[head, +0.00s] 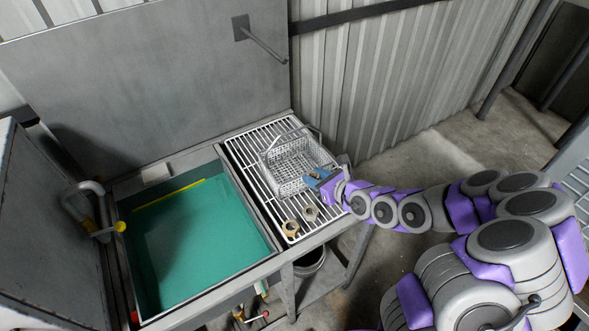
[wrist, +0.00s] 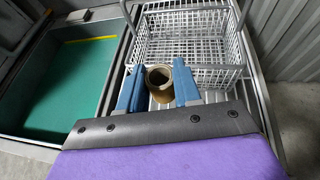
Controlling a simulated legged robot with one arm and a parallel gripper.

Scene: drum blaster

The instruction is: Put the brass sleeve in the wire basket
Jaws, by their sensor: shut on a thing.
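The wire basket (head: 290,163) is a light grey mesh basket with raised handles, standing on the slatted rack. It also fills the upper middle of the wrist view (wrist: 190,45). My gripper (head: 313,180) is at the basket's near right corner, its blue fingers pointing toward the basket. In the wrist view the fingers are shut on a hollow brass sleeve (wrist: 161,86), with its open end up. The sleeve appears just outside the basket's near wall. I cannot tell its height above the rack. In the head view I cannot make out the held sleeve.
Two brass-coloured, ring-like pieces, one darker (head: 291,228) and one paler (head: 311,213), stand on the near end of the slatted rack (head: 252,160). A basin of green liquid (head: 190,240) is left of the rack. A corrugated wall (head: 370,80) rises behind.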

